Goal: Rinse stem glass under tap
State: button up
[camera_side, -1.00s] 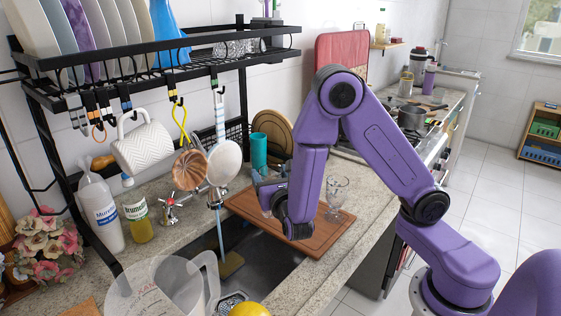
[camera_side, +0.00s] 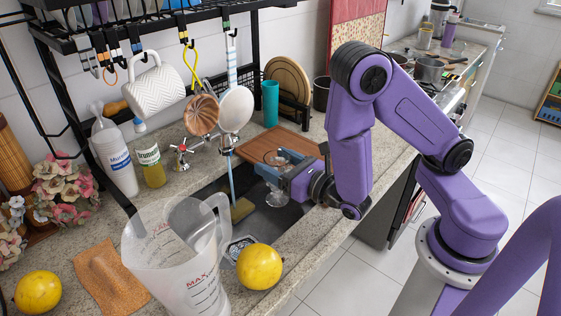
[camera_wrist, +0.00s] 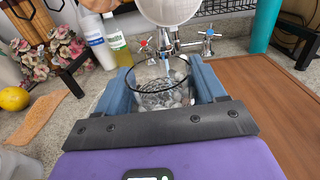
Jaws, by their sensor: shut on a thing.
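My gripper (camera_side: 278,180) is shut on a clear stem glass (camera_side: 276,199) and holds it over the sink (camera_side: 262,222), near the front edge of the wooden board. In the wrist view the glass (camera_wrist: 163,97) sits between the blue fingers (camera_wrist: 163,88), its round rim facing up; its stem is hidden there. The tap with its red and blue handles (camera_wrist: 162,43) is straight ahead beyond the glass. In the side view a thin water stream (camera_side: 230,178) runs down to the left of the glass, apart from it.
A strainer (camera_side: 236,108) and other utensils hang from the black rack near the tap. A measuring jug (camera_side: 178,255) and a yellow fruit (camera_side: 259,266) stand at the front. Bottles (camera_side: 150,163) stand left of the tap.

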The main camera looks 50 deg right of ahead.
jog(key=w+f, duration=0.4)
jog(key=w, duration=0.4)
jog(key=w+f, duration=0.4)
jog(key=w, duration=0.3)
jog(key=shift+w+f, duration=0.3)
jog(key=shift+w, duration=0.1)
dwell(0.6)
jog(key=shift+d, duration=0.45)
dwell(0.5)
jog(key=shift+a, duration=0.45)
jog(key=shift+d, duration=0.45)
dwell(0.4)
jog(key=shift+a, duration=0.45)
jog(key=shift+d, duration=0.45)
dwell(0.3)
